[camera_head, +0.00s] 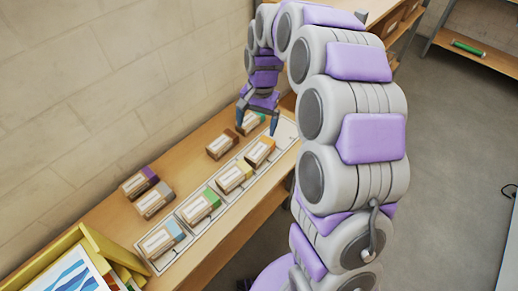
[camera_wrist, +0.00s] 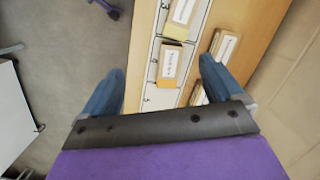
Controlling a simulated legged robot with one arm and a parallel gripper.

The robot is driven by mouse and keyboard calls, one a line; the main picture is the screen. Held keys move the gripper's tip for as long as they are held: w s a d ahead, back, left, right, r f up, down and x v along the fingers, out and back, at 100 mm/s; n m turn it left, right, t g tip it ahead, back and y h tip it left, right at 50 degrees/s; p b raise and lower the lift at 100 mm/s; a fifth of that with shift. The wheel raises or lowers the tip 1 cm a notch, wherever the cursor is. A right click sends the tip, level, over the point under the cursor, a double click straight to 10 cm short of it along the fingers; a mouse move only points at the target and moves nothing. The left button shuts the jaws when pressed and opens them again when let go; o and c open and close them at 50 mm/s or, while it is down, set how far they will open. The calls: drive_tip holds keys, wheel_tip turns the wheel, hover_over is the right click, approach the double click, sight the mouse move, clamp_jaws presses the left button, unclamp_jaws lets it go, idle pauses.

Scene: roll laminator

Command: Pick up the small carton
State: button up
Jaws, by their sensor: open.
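Several small cartons with white labels and coloured ends are on the wooden bench; I cannot tell which one the task means. In the head view, my gripper (camera_head: 257,129) points down above the far end of the row, open. The orange-ended carton (camera_head: 260,152) sits on a tray just in front of it. In the wrist view, this carton (camera_wrist: 168,63) shows between the spread fingers of my gripper (camera_wrist: 161,66), apart from both. A green-ended carton (camera_head: 250,122) is partly hidden behind my gripper. A brown carton (camera_head: 221,145) lies to the left.
Yellow-ended (camera_head: 235,177), green-ended (camera_head: 201,205) and blue-ended (camera_head: 163,238) cartons continue along the numbered tray (camera_head: 184,243). Purple-ended (camera_head: 139,183) and grey (camera_head: 154,200) cartons stand near the wall (camera_head: 100,90). A yellow rack (camera_head: 95,240) is at the near left.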

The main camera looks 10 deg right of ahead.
drive_tip(key=w+d+f+m, duration=0.1)
drive_tip(key=w+f+m, duration=0.15)
drive_tip(key=w, duration=0.25)
drive_tip(key=m, duration=0.1)
hover_over(260, 148)
drive_tip(key=w, duration=0.1)
wheel_tip(260, 148, down, 9)
drive_tip(key=f, duration=0.5)
drive_tip(key=f+b, duration=0.1)
drive_tip(key=f, duration=0.1)
drive_tip(key=shift+s+d+f, duration=0.15)
drive_tip(key=shift+s+d, duration=0.05)
drive_tip(key=shift+d, duration=0.15)
drive_tip(key=f, duration=0.1)
drive_tip(key=f+b, duration=0.1)
drive_tip(key=f, duration=0.1)
drive_tip(key=a+f+b, duration=0.1)
drive_tip(key=shift+s+f, duration=0.2)
drive_tip(key=shift+s, duration=0.05)
drive_tip(key=shift+d+f, duration=0.1)
drive_tip(key=shift+f, duration=0.3)
drive_tip(key=shift+d, duration=0.15)
drive_tip(key=shift+a, duration=0.2)
drive_tip(key=c, duration=0.9)
drive_tip(key=shift+c, duration=1.2)
